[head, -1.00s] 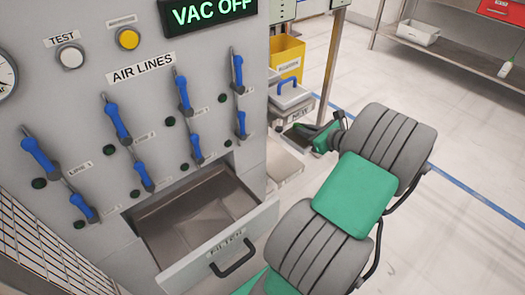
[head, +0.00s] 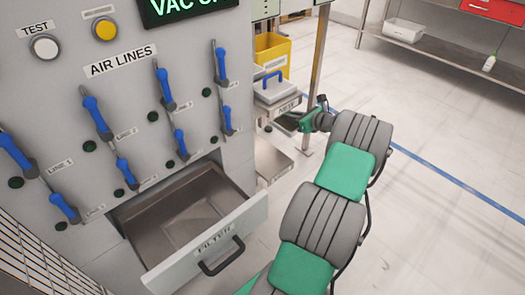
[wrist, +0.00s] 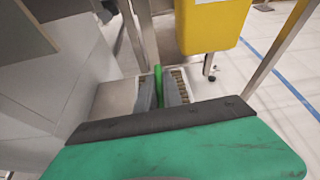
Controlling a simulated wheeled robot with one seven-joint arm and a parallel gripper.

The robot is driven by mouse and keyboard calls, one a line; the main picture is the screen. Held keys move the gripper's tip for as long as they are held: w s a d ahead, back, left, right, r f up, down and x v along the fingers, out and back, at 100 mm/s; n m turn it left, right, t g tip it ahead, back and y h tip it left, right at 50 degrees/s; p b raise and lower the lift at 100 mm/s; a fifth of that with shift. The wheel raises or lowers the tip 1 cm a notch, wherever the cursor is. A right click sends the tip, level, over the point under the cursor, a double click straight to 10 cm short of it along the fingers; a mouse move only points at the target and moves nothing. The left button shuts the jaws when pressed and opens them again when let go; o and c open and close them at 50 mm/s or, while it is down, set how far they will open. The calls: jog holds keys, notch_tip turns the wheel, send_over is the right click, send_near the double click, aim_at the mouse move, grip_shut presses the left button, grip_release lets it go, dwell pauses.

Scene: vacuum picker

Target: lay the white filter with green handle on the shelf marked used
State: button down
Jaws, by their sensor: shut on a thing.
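My gripper (head: 288,122) is at the rack to the right of the cabinet, just above its lower shelf. The wrist view shows its two grey fingers closed on the green handle (wrist: 158,82). A bare lower shelf (head: 271,166) lies below and left of my gripper in the head view. No "used" label can be read.
A white filter with a blue handle (head: 273,90) sits on the rack above a "NEW" label. A yellow bin (head: 271,47) stands behind it. A metal post (head: 318,70) rises right of my gripper. The open "FILTER" drawer (head: 228,228) looks empty and juts out.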

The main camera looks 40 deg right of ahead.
jog(key=a+b, duration=0.3)
jog(key=a, duration=1)
jog(key=f+b, duration=0.1)
jog(key=f, duration=0.1)
jog(key=f+b, duration=0.1)
jog(key=f, duration=0.1)
jog(key=f+b, duration=0.1)
jog(key=f, duration=0.2)
jog(key=shift+s+d, duration=0.15)
jog(key=shift+s, duration=0.15)
jog(key=shift+f+b, duration=0.25)
jog(key=shift+b, duration=0.3)
jog(key=shift+r, duration=0.25)
jog(key=c, duration=1.5)
grip_release()
jog(key=shift+f, duration=0.15)
